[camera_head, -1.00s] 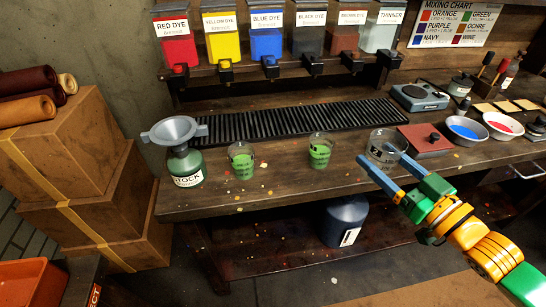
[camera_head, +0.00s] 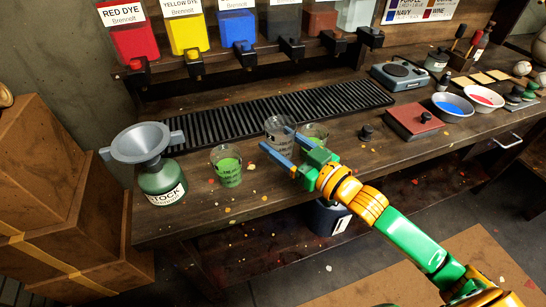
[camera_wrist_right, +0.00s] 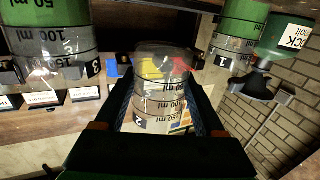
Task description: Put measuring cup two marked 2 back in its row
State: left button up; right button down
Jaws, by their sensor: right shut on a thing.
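My right gripper (camera_head: 283,150) is shut on a clear, empty-looking measuring cup (camera_head: 278,128); in the right wrist view this cup (camera_wrist_right: 160,90) carries the mark 2. It is at the gap between two cups of green liquid. The left green cup (camera_head: 228,166) stands on the bench; in the wrist view it seems to be the cup (camera_wrist_right: 235,35) at upper right. The other green cup (camera_head: 317,131) is partly hidden behind my gripper; a cup marked 3 (camera_wrist_right: 62,55) shows at the left of the wrist view. I cannot tell whether the held cup's base touches the bench. My left gripper is out of view.
A green stock bottle with a grey funnel (camera_head: 140,142) stands left of the cups. A black slatted mat (camera_head: 240,118) lies behind them. A red box (camera_head: 413,120), a scale (camera_head: 398,74) and bowls (camera_head: 453,105) are to the right. Dye tanks hang above.

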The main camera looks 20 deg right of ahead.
jog(key=f, duration=0.1)
jog(key=w+a+f, duration=0.1)
jog(key=f, duration=0.3)
jog(key=shift+w+a+f, duration=0.15)
jog(key=shift+w+f, duration=0.05)
jog(key=shift+w, duration=0.15)
jog(key=shift+f, duration=0.1)
jog(key=shift+f, duration=0.1)
jog(key=shift+f+b, duration=0.15)
jog(key=shift+b, duration=0.2)
grip_release()
jog(key=shift+r+p, duration=0.3)
jog(key=shift+r, duration=0.1)
jog(key=v, duration=1.2)
jog(key=shift+f, duration=0.2)
